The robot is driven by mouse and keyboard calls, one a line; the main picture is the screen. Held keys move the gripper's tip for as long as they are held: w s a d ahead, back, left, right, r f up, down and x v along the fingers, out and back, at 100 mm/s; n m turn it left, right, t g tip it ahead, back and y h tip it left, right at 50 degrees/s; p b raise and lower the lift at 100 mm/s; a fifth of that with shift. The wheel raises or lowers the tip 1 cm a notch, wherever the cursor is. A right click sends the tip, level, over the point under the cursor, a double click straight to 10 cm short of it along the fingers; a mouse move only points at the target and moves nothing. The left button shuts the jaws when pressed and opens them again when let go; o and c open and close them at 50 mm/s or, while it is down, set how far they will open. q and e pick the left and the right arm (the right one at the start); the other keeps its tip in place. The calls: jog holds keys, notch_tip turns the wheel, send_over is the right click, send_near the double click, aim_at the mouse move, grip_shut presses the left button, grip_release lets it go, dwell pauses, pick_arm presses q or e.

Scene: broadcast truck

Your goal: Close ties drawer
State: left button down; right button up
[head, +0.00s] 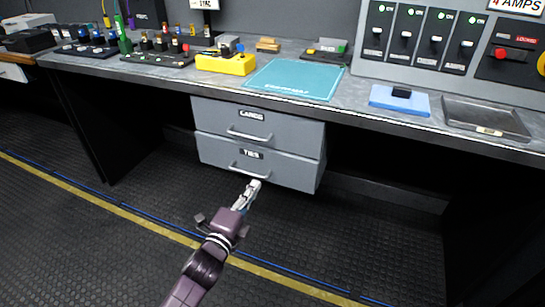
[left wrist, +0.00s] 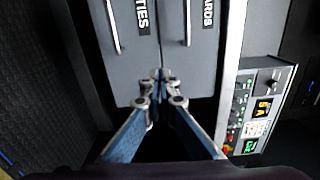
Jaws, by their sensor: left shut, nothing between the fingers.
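The ties drawer (head: 285,170) is the lower of two grey drawers under the workbench, with a "TIES" label and a bar handle (head: 250,167). In the left wrist view its front (left wrist: 130,75) appears turned sideways, left of the upper drawer. Its front looks nearly level with the upper one; I cannot tell whether a small gap is left. My left gripper (head: 253,186) is shut and empty, its tips close to the lower edge of the ties drawer in the head view. In the left wrist view the closed fingertips (left wrist: 160,75) overlap the seam between the drawers; contact is unclear. My right gripper is not in view.
The upper drawer (head: 290,133) looks closed. The black floor (head: 120,220) in front of the drawers is clear.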

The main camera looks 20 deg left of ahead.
pick_arm(q)
jog(key=b, duration=0.3)
send_near(279, 150)
jog(key=w, duration=0.4)
jog(key=shift+w+d+f, duration=0.15)
jog(key=shift+d+f, duration=0.05)
jog(key=shift+f, duration=0.05)
jog(key=shift+w+d+r, duration=0.1)
jog(key=shift+w, duration=0.55)
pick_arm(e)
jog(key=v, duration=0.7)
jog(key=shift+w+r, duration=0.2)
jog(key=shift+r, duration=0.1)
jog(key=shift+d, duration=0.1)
pick_arm(q)
jog(key=shift+w, duration=1.05)
jog(key=shift+r, duration=0.25)
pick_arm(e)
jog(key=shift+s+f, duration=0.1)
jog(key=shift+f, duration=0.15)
pick_arm(q)
jog(key=shift+s, duration=0.1)
